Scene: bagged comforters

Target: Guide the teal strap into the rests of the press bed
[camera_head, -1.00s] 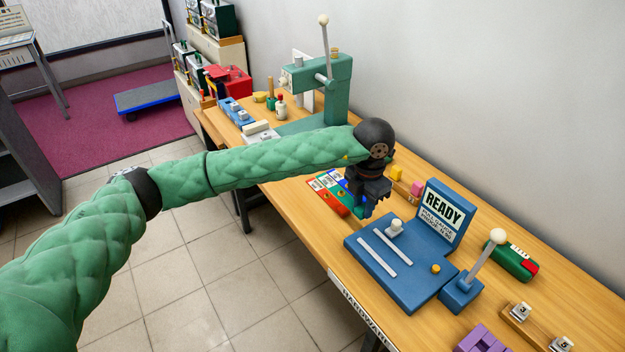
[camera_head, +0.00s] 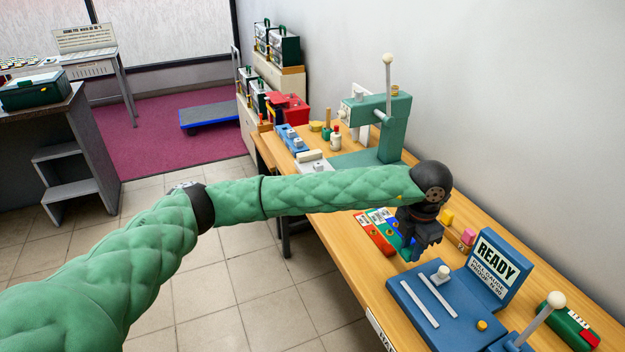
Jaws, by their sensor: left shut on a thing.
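My left gripper (camera_head: 416,252) points down over the wooden bench, low above a group of coloured strips. It is shut on a small teal piece, apparently the teal strap, mostly hidden by the dark fingers. The teal lever press (camera_head: 393,125) stands farther back on the bench. Its flat teal bed (camera_head: 350,160) is partly hidden behind my left arm, and its rests cannot be made out. My right gripper is not in view.
A blue fixture (camera_head: 420,318) with two pale bars and a READY sign (camera_head: 493,262) stands right of the gripper. A red strip (camera_head: 374,236) lies left of it. Yellow and pink blocks (camera_head: 467,237) sit behind. A red box (camera_head: 289,108) is at the bench's far end.

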